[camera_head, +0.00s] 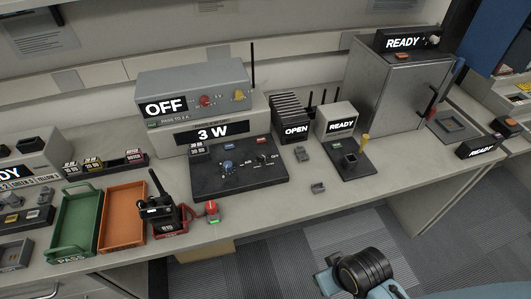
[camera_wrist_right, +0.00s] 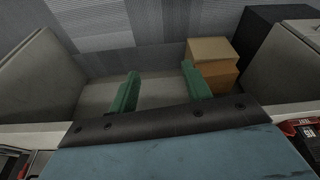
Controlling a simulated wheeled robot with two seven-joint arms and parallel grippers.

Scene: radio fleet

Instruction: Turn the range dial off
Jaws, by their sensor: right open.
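A blue range dial (camera_head: 227,167) sits on the dark control panel (camera_head: 268,180) in the middle of the bench. White markings surround it; its exact setting is too small to read. The meter behind the panel (camera_head: 250,117) shows "3 W", and the grey box on top (camera_head: 180,79) shows "OFF". My right arm (camera_head: 365,272) is at the bottom of the head view, in front of the bench and well apart from the dial. In the wrist view my right gripper (camera_wrist_right: 158,88) has its green fingers wide apart with nothing between them. My left gripper is not in view.
A handheld radio (camera_head: 160,210) stands at the bench front, beside an orange tray (camera_head: 122,240) and a green tray (camera_head: 55,225). A red-knobbed device (camera_head: 211,210) is near the front edge. A grey cabinet (camera_head: 385,95) stands to the right. Boxes (camera_wrist_right: 212,62) lie below the bench.

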